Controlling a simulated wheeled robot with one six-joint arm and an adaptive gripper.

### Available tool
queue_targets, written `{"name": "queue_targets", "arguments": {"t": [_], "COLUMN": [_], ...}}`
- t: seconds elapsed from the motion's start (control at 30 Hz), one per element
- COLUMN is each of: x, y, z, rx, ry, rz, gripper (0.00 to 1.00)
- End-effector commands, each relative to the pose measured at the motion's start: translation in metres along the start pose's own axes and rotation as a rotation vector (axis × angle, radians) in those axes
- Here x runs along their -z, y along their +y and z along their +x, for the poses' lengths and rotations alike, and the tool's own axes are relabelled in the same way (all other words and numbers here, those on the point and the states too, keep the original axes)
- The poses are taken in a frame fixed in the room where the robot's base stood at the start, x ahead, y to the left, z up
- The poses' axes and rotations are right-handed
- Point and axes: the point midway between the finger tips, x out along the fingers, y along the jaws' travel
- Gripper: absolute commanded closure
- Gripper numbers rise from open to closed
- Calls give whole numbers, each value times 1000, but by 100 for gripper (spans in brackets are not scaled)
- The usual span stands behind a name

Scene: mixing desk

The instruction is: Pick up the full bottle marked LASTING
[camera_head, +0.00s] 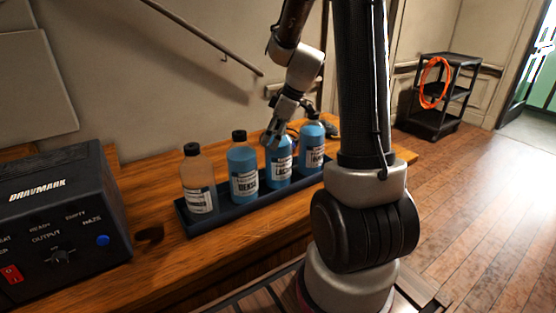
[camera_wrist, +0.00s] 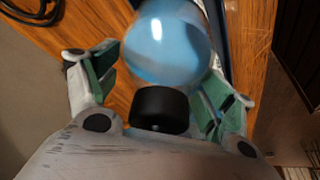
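The bottle whose label seems to start with LA (camera_head: 278,168) stands upright in a dark tray (camera_head: 252,205), third from the left, holding blue liquid. The rest of its label is too small to read surely. My gripper (camera_head: 274,136) is at its top, reaching down from above. In the wrist view a blue bottle (camera_wrist: 172,45) with a black cap (camera_wrist: 160,110) lies between my spread fingers (camera_wrist: 158,82). The cap is near my palm. The left finger seems apart from the bottle; the right one is close to it, contact unclear.
In the tray, a pale brownish bottle (camera_head: 198,178) and a blue bottle (camera_head: 242,165) stand left, another blue bottle (camera_head: 311,142) right. A black DRAVMARK box (camera_head: 60,220) is on the wooden desk (camera_head: 160,262) at left. A dark cable (camera_wrist: 35,12) lies behind.

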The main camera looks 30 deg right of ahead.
Motion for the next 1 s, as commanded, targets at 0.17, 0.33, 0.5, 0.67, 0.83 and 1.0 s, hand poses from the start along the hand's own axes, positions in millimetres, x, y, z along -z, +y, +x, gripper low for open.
{"name": "queue_targets", "arguments": {"t": [0.17, 0.33, 0.5, 0.67, 0.83, 1.0], "x": [0, 0, 1, 3, 13, 25], "y": [0, 0, 0, 1, 1, 1], "z": [0, 0, -1, -6, -30, -60], "rx": [0, 1, -1, -2, -6, -5], "ry": [0, 0, 1, 2, 3, 3], "rz": [0, 0, -1, -2, -3, -4], "gripper": [60, 91, 93, 93, 93, 93]}}
